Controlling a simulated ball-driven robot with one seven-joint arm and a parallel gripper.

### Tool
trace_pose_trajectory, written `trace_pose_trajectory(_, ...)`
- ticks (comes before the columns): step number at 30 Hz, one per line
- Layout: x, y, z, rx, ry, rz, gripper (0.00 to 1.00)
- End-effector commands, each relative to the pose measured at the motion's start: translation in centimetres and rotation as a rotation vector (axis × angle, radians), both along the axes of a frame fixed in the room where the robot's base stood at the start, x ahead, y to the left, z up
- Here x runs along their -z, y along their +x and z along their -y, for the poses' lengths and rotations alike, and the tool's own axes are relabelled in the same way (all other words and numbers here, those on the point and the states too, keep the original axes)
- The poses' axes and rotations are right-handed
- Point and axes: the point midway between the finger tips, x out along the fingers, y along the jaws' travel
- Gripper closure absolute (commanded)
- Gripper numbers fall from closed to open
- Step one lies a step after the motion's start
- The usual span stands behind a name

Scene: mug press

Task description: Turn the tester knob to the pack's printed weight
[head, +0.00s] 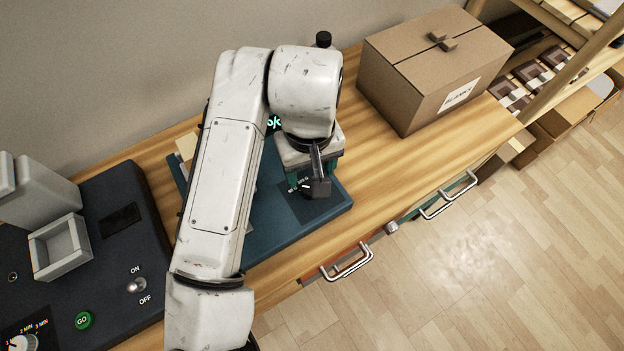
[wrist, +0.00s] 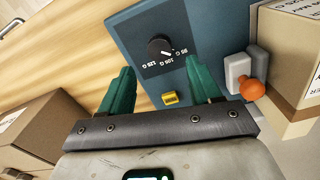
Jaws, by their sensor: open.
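The tester (head: 272,232) is a blue unit on the wooden bench, partly hidden by my arm in the head view; it also shows in the wrist view (wrist: 128,28). Its black round knob (wrist: 160,47) sits on a dark panel with labels that look like 95 G, 105 G and 125 G. A white mark on the knob faces the labels, but I cannot tell exactly which one. My gripper (wrist: 160,76) is open, with green fingers above the tester, either side of the knob and apart from it.
A yellow switch (wrist: 170,98) and an orange ball-ended lever (wrist: 252,89) are close to the fingers. A cardboard box (head: 432,68) stands at the back right. A dark machine (head: 100,240) with a GO button is at left.

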Motion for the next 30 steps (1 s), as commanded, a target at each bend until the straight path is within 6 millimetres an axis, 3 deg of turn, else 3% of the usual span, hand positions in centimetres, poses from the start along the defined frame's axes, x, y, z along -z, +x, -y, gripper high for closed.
trace_pose_trajectory(3, 2.2, 0.0, -0.1, -0.002, 0.001, -0.001, 0.37)
trace_pose_trajectory(10, 5.2, 0.0, 0.0, -0.001, 0.000, 0.001, 0.37)
trace_pose_trajectory(23, 6.2, 0.0, 0.0, 0.000, 0.001, 0.003, 0.37)
trace_pose_trajectory(30, 6.2, 0.0, 0.0, 0.001, 0.001, 0.003, 0.60)
